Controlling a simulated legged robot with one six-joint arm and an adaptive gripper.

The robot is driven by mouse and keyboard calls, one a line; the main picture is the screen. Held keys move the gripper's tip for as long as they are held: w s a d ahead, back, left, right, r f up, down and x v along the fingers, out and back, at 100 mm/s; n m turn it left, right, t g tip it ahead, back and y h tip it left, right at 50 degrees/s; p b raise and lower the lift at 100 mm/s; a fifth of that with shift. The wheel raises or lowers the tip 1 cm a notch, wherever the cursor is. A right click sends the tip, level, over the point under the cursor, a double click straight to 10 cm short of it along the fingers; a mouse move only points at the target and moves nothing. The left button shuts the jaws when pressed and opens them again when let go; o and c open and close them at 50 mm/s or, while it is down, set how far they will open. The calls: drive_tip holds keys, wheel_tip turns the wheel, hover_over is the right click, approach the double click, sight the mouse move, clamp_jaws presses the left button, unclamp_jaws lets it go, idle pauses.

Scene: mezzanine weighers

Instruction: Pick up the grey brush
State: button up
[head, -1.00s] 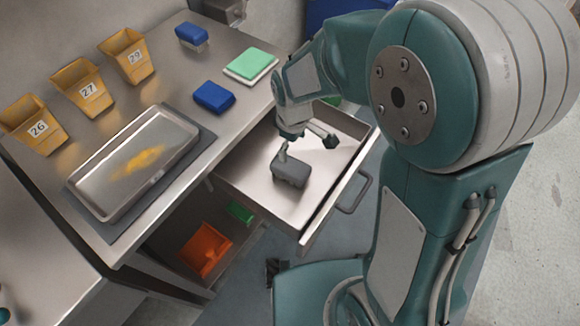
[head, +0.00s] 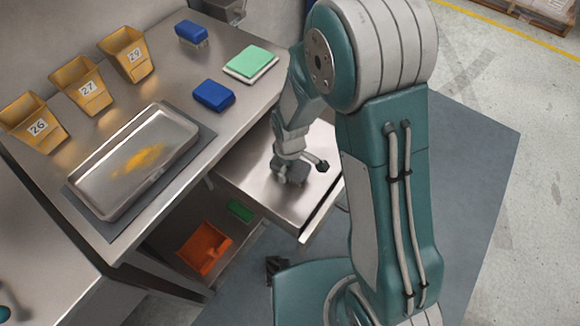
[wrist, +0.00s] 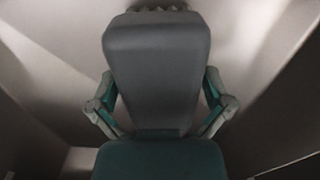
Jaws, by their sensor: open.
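The grey brush (wrist: 157,65) lies in the open metal drawer (head: 252,186), its smooth back upward, with a row of tufts showing at its far end in the wrist view. My gripper (wrist: 159,108) is open and low over it, with one finger on each side of the brush's near part. Whether the fingers touch it I cannot tell. In the head view my gripper (head: 291,172) is down inside the drawer and mostly hides the brush.
An orange bin (head: 204,248) and a green block (head: 240,211) are below. Drawer walls stand close around my gripper.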

drive_tip(key=shift+f, duration=0.1)
drive_tip(key=c, duration=1)
